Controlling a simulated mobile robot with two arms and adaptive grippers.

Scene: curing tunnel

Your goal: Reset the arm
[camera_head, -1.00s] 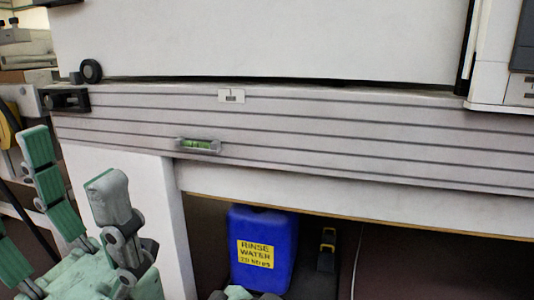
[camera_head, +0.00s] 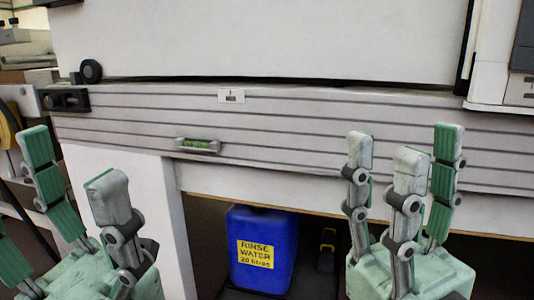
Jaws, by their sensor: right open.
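My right gripper (camera_head: 403,152) stands upright at the right of the head view, in front of the grey ribbed front panel. Its green and grey fingers are spread, with nothing between them. My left gripper (camera_head: 70,160) is at the lower left, fingers pointing up and apart, with nothing seen between them. Part of it is cut off by the picture's left edge.
A blue rinse water container (camera_head: 263,255) stands in the dark recess below the panel (camera_head: 290,125). A spirit level vial (camera_head: 198,146) is on the panel. A black roller (camera_head: 91,70) is at the upper left.

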